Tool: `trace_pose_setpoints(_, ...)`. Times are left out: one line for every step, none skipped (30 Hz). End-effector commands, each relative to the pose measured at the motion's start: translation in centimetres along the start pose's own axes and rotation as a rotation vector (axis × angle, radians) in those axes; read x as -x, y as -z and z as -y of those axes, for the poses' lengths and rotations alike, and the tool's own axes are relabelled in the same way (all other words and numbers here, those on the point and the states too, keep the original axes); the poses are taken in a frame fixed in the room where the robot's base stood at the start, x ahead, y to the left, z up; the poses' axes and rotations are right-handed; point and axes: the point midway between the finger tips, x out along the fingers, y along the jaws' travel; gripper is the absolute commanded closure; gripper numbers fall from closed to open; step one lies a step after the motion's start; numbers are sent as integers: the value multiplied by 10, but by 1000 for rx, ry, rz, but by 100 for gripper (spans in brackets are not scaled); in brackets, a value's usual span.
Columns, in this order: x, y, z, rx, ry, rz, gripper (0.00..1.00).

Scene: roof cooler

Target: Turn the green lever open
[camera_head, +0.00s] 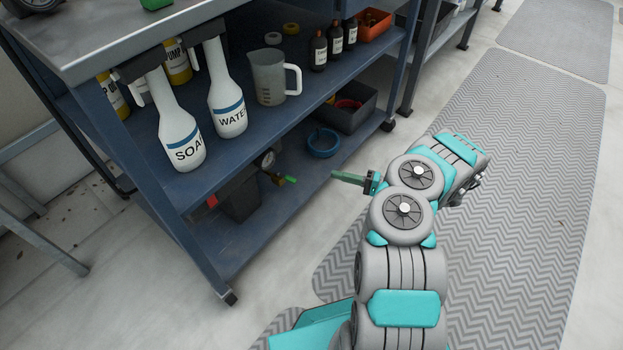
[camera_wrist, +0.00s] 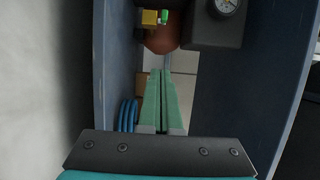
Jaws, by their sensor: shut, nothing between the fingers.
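The green lever (camera_head: 290,179) sits on a small brass valve by a round gauge (camera_head: 268,159), on the lower level of the blue shelf cart. In the wrist view the green lever (camera_wrist: 163,17) is small at the top, next to a yellow brass part (camera_wrist: 150,18), with the gauge (camera_wrist: 225,6) to its right. My gripper (camera_head: 338,175) has green fingers and points left toward the lever, with a clear gap between them. In the wrist view my gripper (camera_wrist: 161,75) shows its fingers together and empty, below the lever in the picture.
The blue cart's middle shelf (camera_head: 236,151) lies above the valve, with spray bottles (camera_head: 228,100) and a jug (camera_head: 267,80) on it. A blue hose coil (camera_head: 323,143) lies behind the lever on the lower level. Cart posts bound the opening. The mat (camera_head: 500,190) is clear.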

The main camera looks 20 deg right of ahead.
Motion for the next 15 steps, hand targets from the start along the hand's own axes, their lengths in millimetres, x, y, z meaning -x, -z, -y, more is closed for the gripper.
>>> trace_pose_setpoints(-2, 3, 0, 3, 1, 10, 100)
trace_pose_setpoints(-4, 4, 1, 4, 3, 14, 100)
trace_pose_setpoints(-6, 5, 1, 4, 4, 19, 100)
trace_pose_setpoints(-8, 5, 1, 4, 5, 21, 100)
trace_pose_setpoints(-11, 5, 2, 4, 6, 21, 100)
trace_pose_setpoints(-15, 5, 2, 3, 6, 21, 100)
trace_pose_setpoints(-18, 5, 1, 2, 6, 20, 100)
trace_pose_setpoints(-22, 4, 1, 2, 6, 20, 100)
trace_pose_setpoints(-28, 4, 1, 0, 6, 21, 100)
trace_pose_setpoints(-34, 4, 1, 0, 6, 20, 100)
trace_pose_setpoints(-40, 3, 1, 0, 7, 21, 100)
trace_pose_setpoints(-48, 3, 2, 0, 8, 22, 100)
trace_pose_setpoints(-54, 3, 2, 1, 8, 22, 100)
trace_pose_setpoints(-60, 2, 2, 0, 8, 22, 100)
trace_pose_setpoints(-68, 3, 2, 1, 8, 21, 100)
